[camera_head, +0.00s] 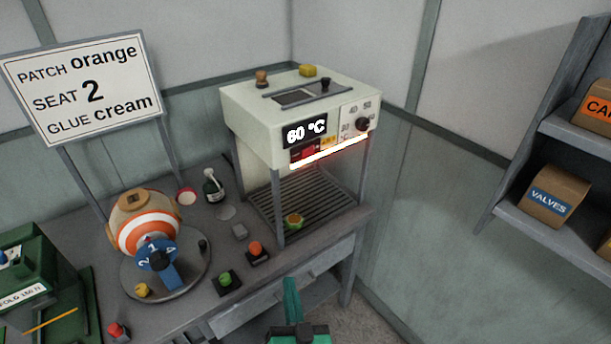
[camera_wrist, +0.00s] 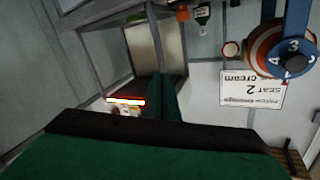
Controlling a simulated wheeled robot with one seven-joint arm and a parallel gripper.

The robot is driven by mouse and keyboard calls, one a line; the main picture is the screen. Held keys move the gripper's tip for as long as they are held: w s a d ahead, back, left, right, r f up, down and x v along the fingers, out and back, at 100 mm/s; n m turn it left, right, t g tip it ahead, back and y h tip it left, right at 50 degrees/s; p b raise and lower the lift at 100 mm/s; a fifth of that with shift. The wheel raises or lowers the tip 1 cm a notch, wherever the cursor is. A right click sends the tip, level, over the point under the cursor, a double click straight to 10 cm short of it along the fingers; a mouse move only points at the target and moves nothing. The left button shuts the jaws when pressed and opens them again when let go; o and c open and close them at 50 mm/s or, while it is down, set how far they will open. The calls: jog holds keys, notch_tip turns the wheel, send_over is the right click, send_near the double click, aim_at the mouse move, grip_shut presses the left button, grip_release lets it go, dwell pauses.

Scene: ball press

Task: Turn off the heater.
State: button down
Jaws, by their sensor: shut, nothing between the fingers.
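The heater (camera_head: 262,125) is a cream box on grey legs at the back of the bench. Its front display reads 60 °C. Below the display are a red switch (camera_head: 308,152) and a small yellow label (camera_head: 328,141); a black dial (camera_head: 362,124) sits to the right. A bar (camera_head: 330,153) along its lower front edge glows orange-white; the glowing bar also shows in the wrist view (camera_wrist: 125,101). My gripper (camera_head: 291,284) is shut and empty, low in front of the bench, apart from the heater. Its green fingers show in the wrist view (camera_wrist: 168,92).
A striped ball (camera_head: 148,232) with a blue numbered clamp stands left. Green (camera_head: 225,280) and orange (camera_head: 256,249) buttons sit near the bench front. Shelves with boxes (camera_head: 550,192) stand right.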

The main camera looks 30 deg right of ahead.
jog(key=w+d+r+m+h, duration=0.2)
jog(key=w+d+r+m, duration=0.1)
jog(key=d+r, duration=0.6)
jog(key=w+d+r+m+h, duration=0.2)
jog(key=w+d+r, duration=0.1)
jog(key=d+r, duration=0.6)
notch_tip(320, 180, up, 3)
jog(key=shift+r+m, duration=0.1)
jog(key=shift+m, duration=0.3)
jog(key=shift+d, duration=0.1)
send_near(311, 150)
jog(key=shift+s+d+x, duration=0.1)
jog(key=shift+d+x, duration=0.05)
jog(key=shift+x, duration=0.55)
jog(key=shift+s+d+x, duration=0.1)
jog(key=shift+d+x, duration=0.05)
jog(key=shift+x, duration=0.55)
jog(key=shift+s+d+x, duration=0.1)
jog(key=shift+x, duration=0.6)
jog(key=shift+w+r, duration=0.1)
jog(key=shift+w, duration=0.1)
jog(key=shift+w, duration=0.3)
jog(key=shift+w+a, duration=0.15)
jog(key=shift+w, duration=0.15)
jog(key=shift+s, duration=0.1)
